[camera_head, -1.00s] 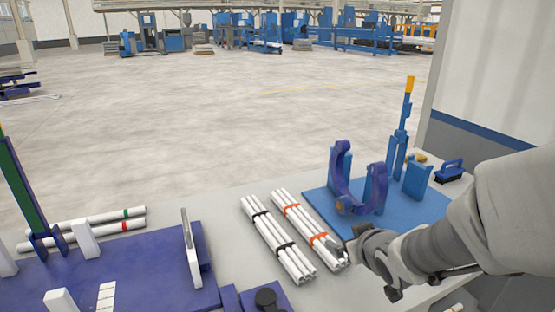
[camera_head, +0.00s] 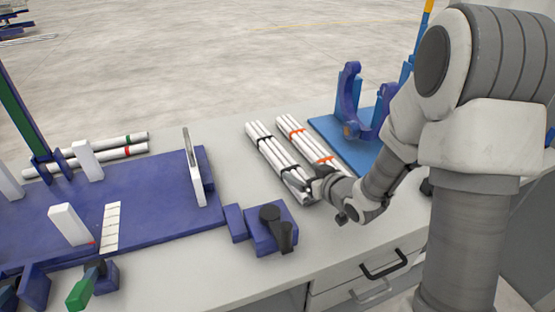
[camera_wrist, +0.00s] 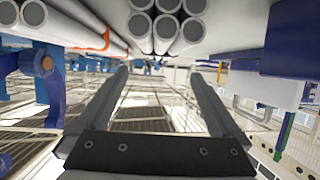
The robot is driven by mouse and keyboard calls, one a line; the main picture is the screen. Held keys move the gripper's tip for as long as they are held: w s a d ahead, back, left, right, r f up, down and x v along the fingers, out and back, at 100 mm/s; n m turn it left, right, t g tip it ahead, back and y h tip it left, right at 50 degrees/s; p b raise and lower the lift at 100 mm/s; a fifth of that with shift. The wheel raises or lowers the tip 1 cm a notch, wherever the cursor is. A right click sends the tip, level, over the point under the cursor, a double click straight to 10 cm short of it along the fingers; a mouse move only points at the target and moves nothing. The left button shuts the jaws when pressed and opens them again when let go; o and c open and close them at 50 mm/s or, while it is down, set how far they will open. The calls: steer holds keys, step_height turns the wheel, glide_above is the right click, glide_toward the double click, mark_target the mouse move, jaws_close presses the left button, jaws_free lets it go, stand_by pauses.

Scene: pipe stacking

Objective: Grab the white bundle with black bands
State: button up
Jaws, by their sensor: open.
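The white bundle with black bands (camera_head: 270,148) lies on the table in the head view, running from far left to near right. Its near end is close to my gripper (camera_head: 314,183), whose dark fingers partly hide it. In the wrist view, several round white pipe ends (camera_wrist: 165,27) show at the top centre, just beyond the fingertips. My gripper (camera_wrist: 165,74) is open there, with nothing between its two fingers. I cannot tell whether a finger touches the bundle.
A white bundle with orange bands (camera_head: 301,136) lies close alongside on the right. A blue fixture (camera_head: 350,100) stands behind it. A purple board (camera_head: 150,205) with uprights fills the left, with a small purple clamp block (camera_head: 268,235) nearer. Bare table lies left of the black-banded bundle.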

mark_target(288, 164)
steer(key=b+x, duration=0.1)
steer(key=x, duration=0.8)
steer(key=shift+f, duration=0.15)
steer(key=shift+c, duration=0.2)
steer(key=c, duration=1.4)
jaws_close()
